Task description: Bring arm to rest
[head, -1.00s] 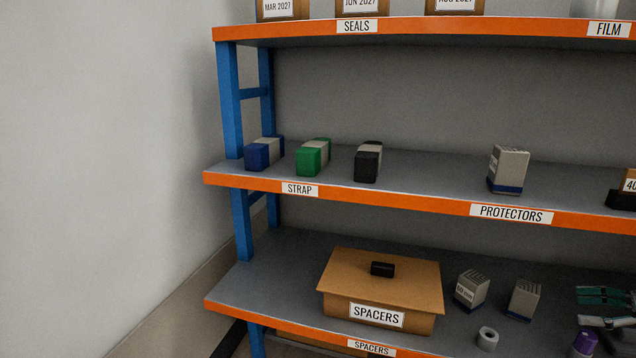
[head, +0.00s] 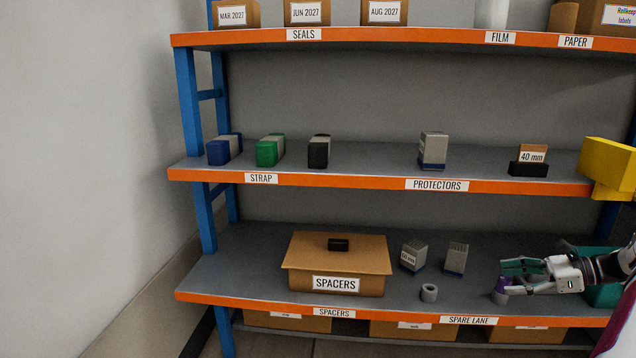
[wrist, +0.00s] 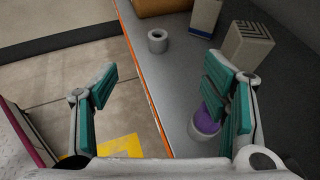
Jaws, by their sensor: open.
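My gripper (head: 512,278) is over the right part of the lower shelf, at its front edge. In the wrist view, my gripper (wrist: 160,85) is open, with two teal-padded fingers wide apart and nothing between them. A small purple-topped grey piece (head: 500,296) stands on the shelf close to the fingers. In the wrist view, this purple piece (wrist: 204,124) is partly hidden behind the right finger; I cannot tell whether they touch.
A grey ring (head: 428,293), two grey blocks (head: 456,258) and the lidded SPACERS box (head: 337,283) stand left of my gripper. The orange shelf edge (wrist: 148,88) runs below the fingers. Floor in front looks free.

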